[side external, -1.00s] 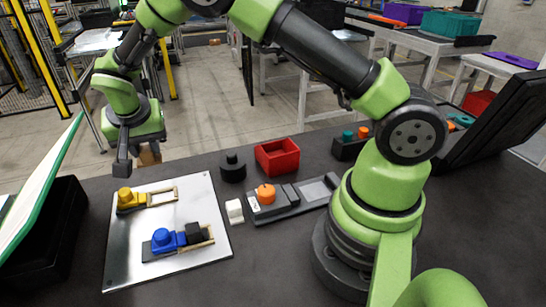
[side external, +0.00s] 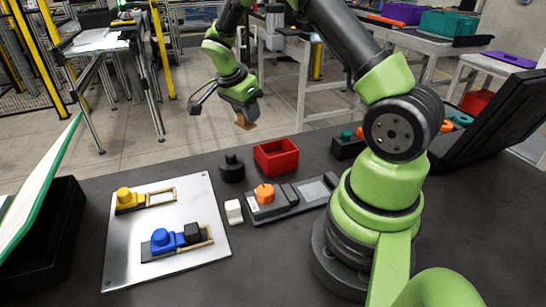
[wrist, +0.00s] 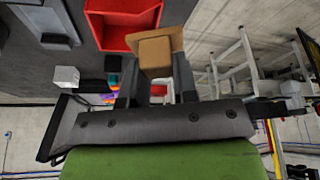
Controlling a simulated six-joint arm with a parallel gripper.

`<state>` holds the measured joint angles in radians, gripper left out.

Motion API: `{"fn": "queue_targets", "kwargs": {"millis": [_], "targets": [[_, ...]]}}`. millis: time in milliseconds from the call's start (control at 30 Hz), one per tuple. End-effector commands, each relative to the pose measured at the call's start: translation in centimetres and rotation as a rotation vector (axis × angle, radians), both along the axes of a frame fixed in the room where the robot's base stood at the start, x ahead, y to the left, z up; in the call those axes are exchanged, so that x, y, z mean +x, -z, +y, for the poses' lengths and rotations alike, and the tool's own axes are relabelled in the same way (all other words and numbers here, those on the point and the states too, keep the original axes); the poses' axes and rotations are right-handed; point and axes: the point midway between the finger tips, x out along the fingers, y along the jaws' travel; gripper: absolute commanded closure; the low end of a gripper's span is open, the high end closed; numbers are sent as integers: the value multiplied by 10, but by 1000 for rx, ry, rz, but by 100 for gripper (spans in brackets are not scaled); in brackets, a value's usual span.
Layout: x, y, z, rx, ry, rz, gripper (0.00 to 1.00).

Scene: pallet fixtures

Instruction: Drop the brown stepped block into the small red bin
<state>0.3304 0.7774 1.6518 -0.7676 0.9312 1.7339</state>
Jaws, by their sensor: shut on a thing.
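My gripper (side external: 241,117) is shut on the brown stepped block (side external: 246,123) and holds it in the air, up and to the left of the small red bin (side external: 277,161) in the side view. The block hangs below the fingers and looks tilted. In the wrist view the block (wrist: 155,55) sits between the two fingers, and the red bin (wrist: 113,40) shows just beside it to the left. The bin stands on the dark table and its visible inside looks empty.
A black round knob piece (side external: 231,168) stands left of the bin. A white cube (side external: 233,211) and a grey fixture with an orange knob (side external: 265,193) are in front of it. A metal plate (side external: 125,262) holds yellow and blue pieces. A dark box (side external: 347,147) stands right.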

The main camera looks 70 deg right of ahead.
Motion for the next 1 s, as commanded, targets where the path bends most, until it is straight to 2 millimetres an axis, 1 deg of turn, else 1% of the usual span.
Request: {"fn": "queue_targets", "kwargs": {"millis": [33, 100, 200, 300, 367, 467, 800, 1000], "targets": [[-17, -1, -14, -4, 105, 2, 96], [-35, -2, -27, -11, 224, 6, 96], [-54, -3, -38, -19, 344, 8, 96], [-65, -2, -43, -25, 410, 11, 96], [-67, 0, -45, -26, 427, 13, 96], [-68, 8, -45, -27, 434, 15, 96], [-68, 47, -45, -26, 430, 14, 96], [-67, 56, -44, -26, 429, 12, 96]]}}
